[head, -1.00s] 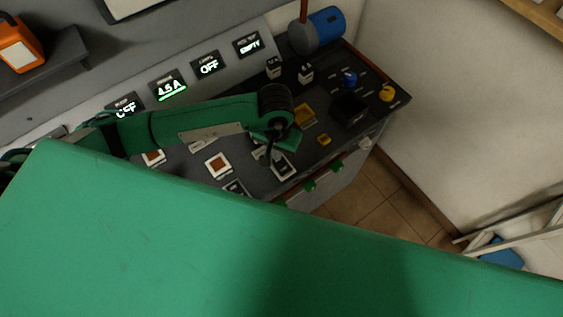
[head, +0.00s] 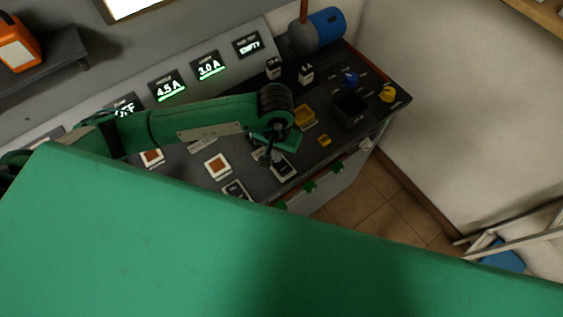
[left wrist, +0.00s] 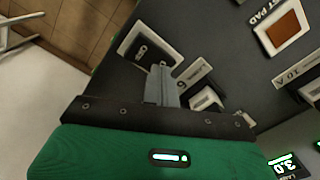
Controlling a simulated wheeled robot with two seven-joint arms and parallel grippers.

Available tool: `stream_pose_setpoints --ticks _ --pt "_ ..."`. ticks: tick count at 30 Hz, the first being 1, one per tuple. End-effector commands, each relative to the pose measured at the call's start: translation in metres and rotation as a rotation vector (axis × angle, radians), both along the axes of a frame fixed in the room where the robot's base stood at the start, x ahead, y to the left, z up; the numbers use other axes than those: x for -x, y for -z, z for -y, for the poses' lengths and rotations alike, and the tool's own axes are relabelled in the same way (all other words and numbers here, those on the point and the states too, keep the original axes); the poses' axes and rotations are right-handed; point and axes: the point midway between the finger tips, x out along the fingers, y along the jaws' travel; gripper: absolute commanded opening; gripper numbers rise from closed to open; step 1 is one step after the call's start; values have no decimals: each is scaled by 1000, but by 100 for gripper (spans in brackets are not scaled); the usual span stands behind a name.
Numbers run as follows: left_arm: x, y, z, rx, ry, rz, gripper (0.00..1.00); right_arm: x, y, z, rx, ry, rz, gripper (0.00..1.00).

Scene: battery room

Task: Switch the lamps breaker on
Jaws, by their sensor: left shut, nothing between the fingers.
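My left gripper (head: 268,157) is shut and empty, low over the sloping control desk. In the left wrist view its fingers (left wrist: 160,85) point at the panel, beside a white-framed switch (left wrist: 206,99) with a label plate (left wrist: 194,75). This is probably the lamps breaker; its lower part is hidden by my gripper, so I cannot read its position. The lamps display (head: 208,66) is lit and reads 3.0 A; it also shows in the left wrist view (left wrist: 288,167). My right gripper is not in view.
A dark, white-framed unit (head: 284,169) lies just beyond the fingers near the desk's front edge. An orange test pad (head: 217,166) is to the left. Blue (head: 349,78) and yellow (head: 387,93) knobs stand at the right. Floor is free beyond the desk.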

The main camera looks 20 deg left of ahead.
Motion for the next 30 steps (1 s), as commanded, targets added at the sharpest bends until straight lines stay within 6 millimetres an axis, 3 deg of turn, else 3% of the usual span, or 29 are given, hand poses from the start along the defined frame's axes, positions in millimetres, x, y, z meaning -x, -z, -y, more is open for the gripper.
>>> stream_pose_setpoints --ticks 19,30 --pt "-1 -54 0 -1 0 3 0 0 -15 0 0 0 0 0" --pt "0 -61 0 -1 0 1 0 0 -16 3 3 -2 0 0"
